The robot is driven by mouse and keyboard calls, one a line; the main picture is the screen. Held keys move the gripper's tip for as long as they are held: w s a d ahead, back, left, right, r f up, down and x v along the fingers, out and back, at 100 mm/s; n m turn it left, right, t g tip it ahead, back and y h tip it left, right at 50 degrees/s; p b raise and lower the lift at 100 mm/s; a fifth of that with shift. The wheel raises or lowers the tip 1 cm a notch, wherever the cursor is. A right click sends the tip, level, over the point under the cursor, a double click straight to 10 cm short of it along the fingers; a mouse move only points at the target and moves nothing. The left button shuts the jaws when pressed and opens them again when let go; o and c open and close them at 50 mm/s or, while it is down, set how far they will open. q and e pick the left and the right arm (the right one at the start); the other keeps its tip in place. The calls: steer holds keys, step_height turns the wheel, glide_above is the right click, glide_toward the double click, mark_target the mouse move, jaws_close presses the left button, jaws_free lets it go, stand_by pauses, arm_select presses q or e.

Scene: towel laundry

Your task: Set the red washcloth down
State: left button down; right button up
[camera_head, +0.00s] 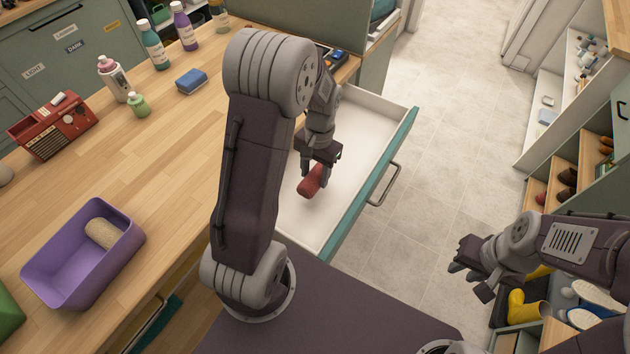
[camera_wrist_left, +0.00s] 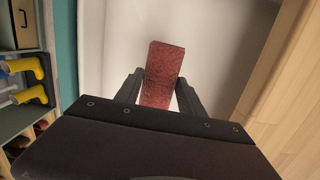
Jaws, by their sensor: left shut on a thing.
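The red washcloth (camera_head: 311,181) is a rolled bundle held between the fingers of my left gripper (camera_head: 320,167). In the left wrist view the washcloth (camera_wrist_left: 162,75) sticks out between the two dark fingers of the left gripper (camera_wrist_left: 161,92). It is over the white inside of an open drawer (camera_head: 362,113); I cannot tell whether it touches the drawer's bottom. My right gripper (camera_head: 468,268) is at the right, over the floor, away from the washcloth; its finger opening is unclear.
The drawer's teal front (camera_head: 373,180) has a metal handle (camera_head: 384,185). On the wooden counter (camera_head: 165,150) stand a purple bin (camera_head: 60,290) holding a beige roll (camera_head: 101,234), a red radio (camera_head: 52,125), a blue sponge (camera_head: 191,81) and several bottles. Shoe shelves are at the right.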

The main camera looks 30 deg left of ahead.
mark_target(315, 182)
arm_select(q)
step_height(315, 182, down, 4)
steer(key=shift+r+b, duration=0.2)
steer(key=shift+b, duration=0.1)
steer(key=shift+f, duration=0.25)
steer(key=shift+f, duration=0.15)
steer(key=c, duration=0.7)
jaws_free()
steer(key=shift+r, duration=0.2)
